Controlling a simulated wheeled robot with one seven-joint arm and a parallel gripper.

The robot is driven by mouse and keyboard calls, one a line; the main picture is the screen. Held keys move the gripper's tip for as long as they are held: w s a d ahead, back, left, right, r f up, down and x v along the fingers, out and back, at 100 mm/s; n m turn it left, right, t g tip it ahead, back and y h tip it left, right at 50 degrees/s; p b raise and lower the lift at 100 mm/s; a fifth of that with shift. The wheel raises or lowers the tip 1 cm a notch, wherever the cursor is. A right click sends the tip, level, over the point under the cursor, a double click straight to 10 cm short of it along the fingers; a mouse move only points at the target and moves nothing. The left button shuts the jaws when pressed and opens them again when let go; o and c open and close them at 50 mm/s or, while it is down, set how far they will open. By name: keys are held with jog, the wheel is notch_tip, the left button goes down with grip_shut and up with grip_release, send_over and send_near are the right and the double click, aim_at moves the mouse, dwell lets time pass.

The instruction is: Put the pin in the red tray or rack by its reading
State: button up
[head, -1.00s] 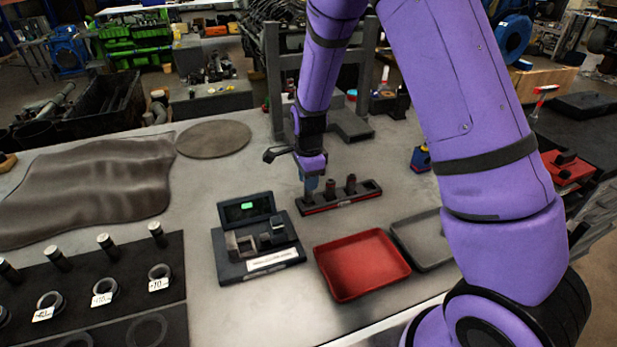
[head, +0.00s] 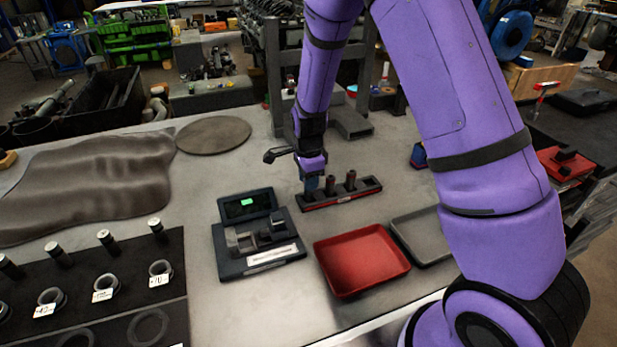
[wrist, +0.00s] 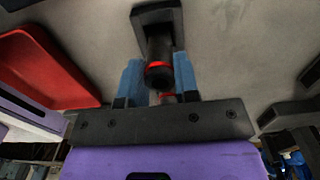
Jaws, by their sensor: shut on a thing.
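My gripper (head: 312,184) is at the left end of the dark rack (head: 368,192). In the wrist view its blue fingers (wrist: 158,80) are shut on a dark pin (wrist: 158,50) with a red band. The pin is upright at the rack's end slot; I cannot tell whether it is fully seated. Two other dark pins (head: 330,184) (head: 351,180) stand in the rack to the right. The empty red tray (head: 361,262) lies nearer, below the rack. The measuring gauge (head: 232,268) with a lit green display is left of the tray; its digits are unreadable.
A grey tray (head: 424,236) lies right of the red tray, partly behind my arm. A black mat (head: 135,250) with pins, rings and number cards is at the left. A brown cloth (head: 90,185) and a round disc (head: 213,135) lie farther back. A grey frame (head: 277,90) stands behind.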

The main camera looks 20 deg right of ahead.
jog(key=shift+f, duration=0.55)
dwell(0.4)
jog(key=o, duration=1.5)
jog(key=shift+c, duration=0.2)
jog(key=shift+r, duration=0.1)
jog(key=shift+r, duration=3.9)
